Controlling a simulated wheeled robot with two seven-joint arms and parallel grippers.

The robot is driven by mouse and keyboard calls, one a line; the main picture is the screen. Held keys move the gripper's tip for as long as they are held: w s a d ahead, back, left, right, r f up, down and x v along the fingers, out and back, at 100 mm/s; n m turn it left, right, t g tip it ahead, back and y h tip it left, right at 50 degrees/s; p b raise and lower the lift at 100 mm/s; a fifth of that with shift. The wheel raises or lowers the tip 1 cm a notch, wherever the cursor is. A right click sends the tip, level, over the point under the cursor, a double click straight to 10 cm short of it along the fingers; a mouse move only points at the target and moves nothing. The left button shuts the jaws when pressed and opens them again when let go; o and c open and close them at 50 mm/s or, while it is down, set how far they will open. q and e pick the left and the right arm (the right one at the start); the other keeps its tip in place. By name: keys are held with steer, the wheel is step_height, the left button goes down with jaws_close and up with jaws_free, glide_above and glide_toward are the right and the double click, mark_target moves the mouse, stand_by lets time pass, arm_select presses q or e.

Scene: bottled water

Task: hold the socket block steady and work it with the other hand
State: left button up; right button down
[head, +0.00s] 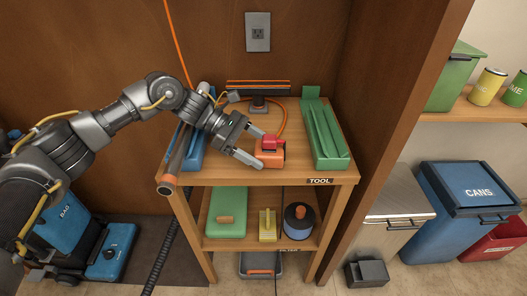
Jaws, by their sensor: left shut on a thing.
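An orange block with a red top part (271,152), which I take to be the socket block, stands on the wooden top shelf (240,170) near its middle. My left gripper (259,150) reaches in from the left and is shut on this block, one finger at its far side and one at its near side. The fingers hide the block's left side. My right gripper is not in view.
Green trays (325,138) lie right of the block, and a blue tray (190,150) lies left. An orange cord (281,120) loops behind the block near a dark stand (258,103). A wooden partition rises at the right. The shelf's front right is clear.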

arm_select(q)
steer(key=o, duration=0.8)
steer(key=shift+o, duration=0.2)
